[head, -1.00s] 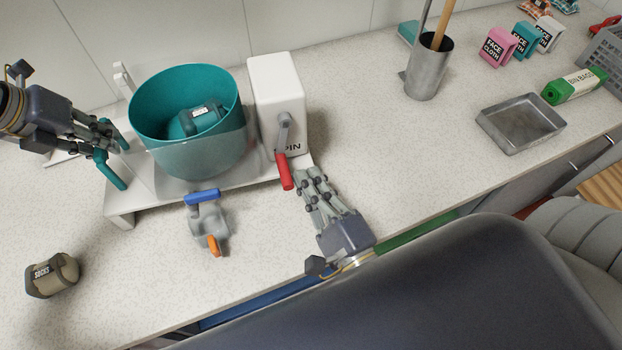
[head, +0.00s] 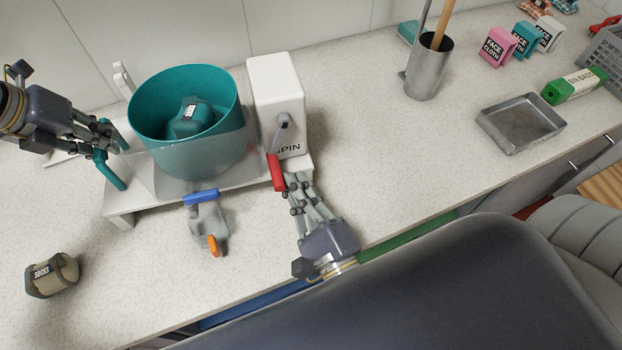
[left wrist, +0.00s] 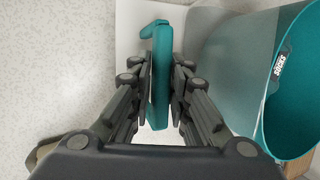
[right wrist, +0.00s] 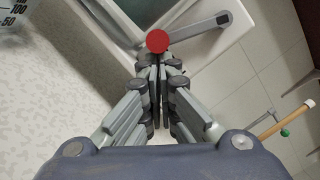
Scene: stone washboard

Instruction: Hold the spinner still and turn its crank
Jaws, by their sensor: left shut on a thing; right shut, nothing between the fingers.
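The spinner stands on the counter: a teal drum (head: 150,115) on a white base (head: 122,212), beside a white box marked SPIN (head: 275,82). A teal sock bundle (head: 191,118) lies in the drum. My left gripper (head: 112,150) is shut on the teal handle (head: 110,171) at the base's left; the left wrist view shows the handle (left wrist: 161,75) between its fingers. The grey crank arm has a red knob (head: 276,172), hanging low. My right gripper (head: 291,182) is shut and empty, its fingertips against or very close to the knob (right wrist: 157,41); contact is unclear.
A grey tap with blue and orange handles (head: 208,225) stands in front of the base. A rolled SOCKS bundle (head: 52,275) lies front left. A metal pot (head: 429,70) and a metal tray (head: 520,122) stand right. The counter between them and the spinner is clear.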

